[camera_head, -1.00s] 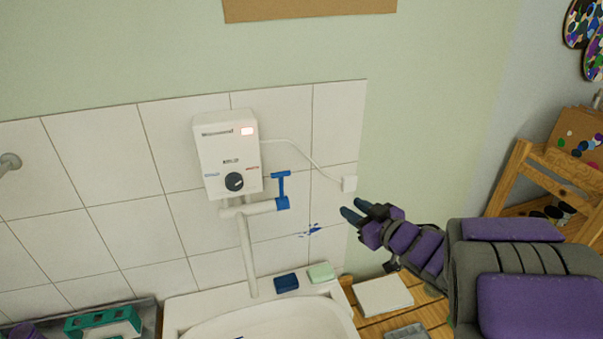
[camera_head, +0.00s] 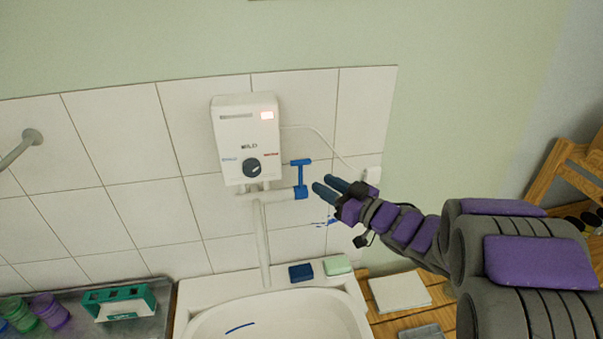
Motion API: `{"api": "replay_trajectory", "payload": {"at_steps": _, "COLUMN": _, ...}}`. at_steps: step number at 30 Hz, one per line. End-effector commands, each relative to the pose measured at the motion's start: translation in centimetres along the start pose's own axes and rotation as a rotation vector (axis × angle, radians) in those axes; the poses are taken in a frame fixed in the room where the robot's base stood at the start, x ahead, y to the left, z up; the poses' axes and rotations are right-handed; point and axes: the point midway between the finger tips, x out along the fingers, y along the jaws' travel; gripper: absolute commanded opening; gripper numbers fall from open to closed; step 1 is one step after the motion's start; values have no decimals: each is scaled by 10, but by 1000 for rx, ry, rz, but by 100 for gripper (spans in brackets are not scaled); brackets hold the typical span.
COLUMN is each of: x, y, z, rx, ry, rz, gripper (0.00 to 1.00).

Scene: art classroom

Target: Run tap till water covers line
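The tap has a blue T-shaped handle (camera_head: 301,178) at the right end of a white pipe under a white wall heater (camera_head: 247,140). Its white spout (camera_head: 262,245) points down to the white sink (camera_head: 285,318). A dark blue curved line (camera_head: 240,328) shows on the basin's inner wall. No water stream is visible, and the basin's bottom is cut off by the frame. My gripper (camera_head: 325,189) is just right of the blue handle, its two dark blue fingers pointing left with a small gap between them. It holds nothing.
A dark blue block (camera_head: 301,272) and a pale green block (camera_head: 337,265) lie on the sink's back rim. A wooden table (camera_head: 380,325) with a white slab (camera_head: 399,292) stands right of the sink. A grey tray with a teal box (camera_head: 119,303) and cups is at the left.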

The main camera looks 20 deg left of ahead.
Motion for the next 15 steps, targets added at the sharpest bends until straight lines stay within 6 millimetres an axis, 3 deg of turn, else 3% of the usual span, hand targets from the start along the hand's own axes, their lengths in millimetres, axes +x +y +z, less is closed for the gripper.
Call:
{"api": "replay_trajectory", "payload": {"at_steps": 9, "x": 62, "y": -2, "z": 2, "rx": 0, "ry": 1, "rz": -4, "gripper": 33}}
{"api": "replay_trajectory", "payload": {"at_steps": 15, "x": 82, "y": 0, "z": 0, "rx": 1, "ry": 0, "rz": 0, "gripper": 33}}
